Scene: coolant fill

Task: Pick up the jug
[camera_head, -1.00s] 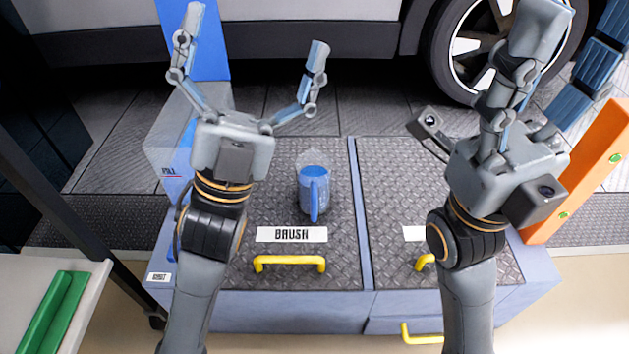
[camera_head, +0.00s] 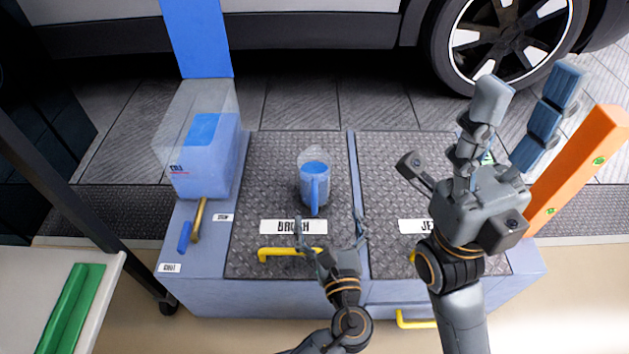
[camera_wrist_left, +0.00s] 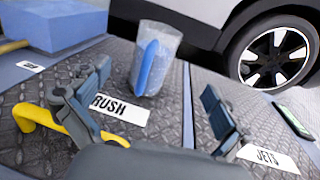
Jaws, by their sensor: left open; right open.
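The jug (camera_head: 313,180) is a blue, clear-rimmed cup with a blue handle facing me. It stands upright on the left dark tread-plate panel (camera_head: 262,190), behind the label that reads "BRUSH". My left gripper (camera_head: 330,232) is open and empty in front of the jug, low over the front of the panel, with its fingers apart. In the left wrist view the jug (camera_wrist_left: 165,62) shows ahead, beyond and between the spread fingers, not touching them. My right gripper (camera_head: 510,120) is open and empty over the right side of the cart, away from the jug.
A blue tank (camera_head: 205,160) with a clear top stands at the left, with a brass-coloured tap and blue lever (camera_head: 186,236) in front. Yellow handles (camera_head: 292,252) sit along the front. An orange post (camera_head: 580,165) stands at the right. A car wheel (camera_head: 507,38) is behind.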

